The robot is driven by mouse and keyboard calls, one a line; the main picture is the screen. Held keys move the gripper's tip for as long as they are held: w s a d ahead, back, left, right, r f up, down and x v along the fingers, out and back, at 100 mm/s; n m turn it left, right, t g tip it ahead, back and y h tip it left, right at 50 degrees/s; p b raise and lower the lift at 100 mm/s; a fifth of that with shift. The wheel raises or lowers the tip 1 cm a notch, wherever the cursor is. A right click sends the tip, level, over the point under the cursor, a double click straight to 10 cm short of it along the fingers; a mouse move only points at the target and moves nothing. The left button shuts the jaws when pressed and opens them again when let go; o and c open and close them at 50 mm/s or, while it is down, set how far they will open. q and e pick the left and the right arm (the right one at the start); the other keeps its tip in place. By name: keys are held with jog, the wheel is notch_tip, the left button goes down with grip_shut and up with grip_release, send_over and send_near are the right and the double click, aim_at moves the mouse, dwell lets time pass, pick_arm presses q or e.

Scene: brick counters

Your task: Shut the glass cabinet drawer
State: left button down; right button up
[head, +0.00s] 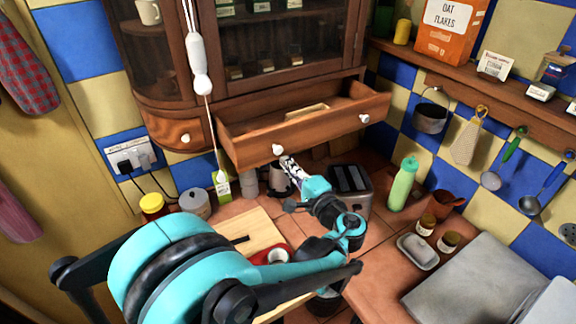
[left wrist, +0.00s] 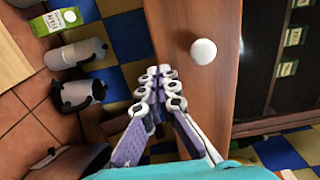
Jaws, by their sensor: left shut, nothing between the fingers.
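The glass cabinet (head: 285,45) hangs on the tiled wall. Its wide wooden drawer (head: 320,133) is pulled out, with a small flat item (head: 306,110) inside. The drawer front has two white knobs, a left one (head: 278,149) and a right one (head: 364,118). My left gripper (head: 287,160) is shut and empty, its fingertips just below and beside the left knob. In the left wrist view the shut fingers (left wrist: 162,76) lie against or just before the drawer front (left wrist: 180,20), beside the knob (left wrist: 203,52). I cannot tell whether they touch it. My right gripper is not in view.
A white pull cord (head: 197,65) hangs left of the drawer. On the counter below stand a toaster (head: 350,184), a green bottle (head: 403,184), jars and a cutting board (head: 238,231). A shelf (head: 480,82) with boxes runs along the right wall.

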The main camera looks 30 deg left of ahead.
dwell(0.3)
pick_arm(q)
jog(key=b+x, duration=0.1)
jog(key=x, duration=1.1)
jog(key=shift+a, duration=0.15)
